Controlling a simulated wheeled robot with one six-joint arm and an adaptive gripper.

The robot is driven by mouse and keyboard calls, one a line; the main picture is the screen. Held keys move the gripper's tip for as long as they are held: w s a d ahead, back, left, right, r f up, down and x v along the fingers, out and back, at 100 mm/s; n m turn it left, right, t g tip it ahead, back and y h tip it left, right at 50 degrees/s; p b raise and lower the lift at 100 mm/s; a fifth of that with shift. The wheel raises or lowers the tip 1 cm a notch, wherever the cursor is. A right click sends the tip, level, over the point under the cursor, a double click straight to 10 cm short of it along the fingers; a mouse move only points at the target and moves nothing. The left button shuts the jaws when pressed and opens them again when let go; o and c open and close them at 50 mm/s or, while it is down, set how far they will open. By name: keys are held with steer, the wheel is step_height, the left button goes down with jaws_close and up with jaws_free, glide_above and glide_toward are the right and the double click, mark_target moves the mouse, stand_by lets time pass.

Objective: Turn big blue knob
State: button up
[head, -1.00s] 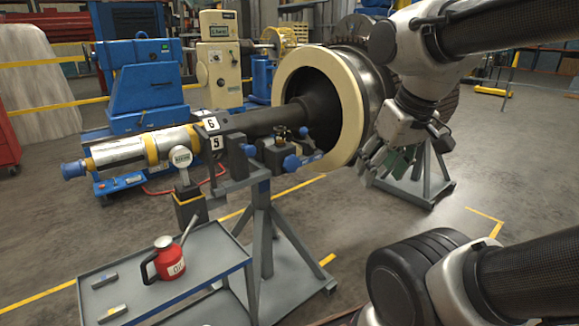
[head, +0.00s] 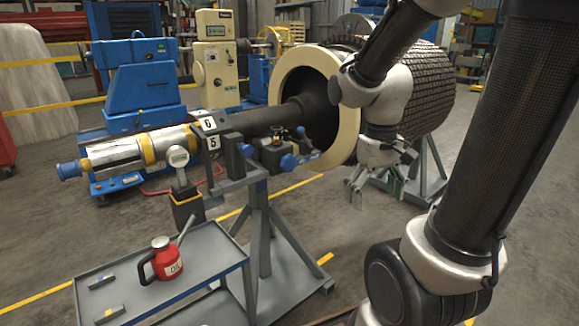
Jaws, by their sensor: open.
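A big blue knob (head: 289,161) sits on the clamp at the top of the grey rotor stand (head: 262,225), just below the dark shaft. Smaller blue handles show beside it. My gripper (head: 377,193) is to the right of the knob, in front of the lower right of the cream ring. Its fingers point down, are open and hold nothing. A clear gap lies between the fingers and the knob.
The dark shaft (head: 255,121) runs into the cream ring (head: 346,135) of the rotor. A grey cart (head: 215,250) with a red oil can (head: 168,262) stands at lower left. Blue machines stand behind. Floor right of the stand is partly open.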

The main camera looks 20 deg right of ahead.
steer(key=w+d+f, duration=0.5)
steer(key=w+f, duration=0.4)
steer(key=f, duration=0.2)
steer(key=m+t+y, duration=0.2)
steer(key=t+y, duration=0.4)
steer(key=t, duration=1.2)
glide_toward(290, 165)
steer(key=w, duration=0.3)
steer(key=x, duration=0.6)
steer(key=shift+a, duration=0.35)
steer(key=shift+x, duration=0.8)
steer(key=c, duration=1)
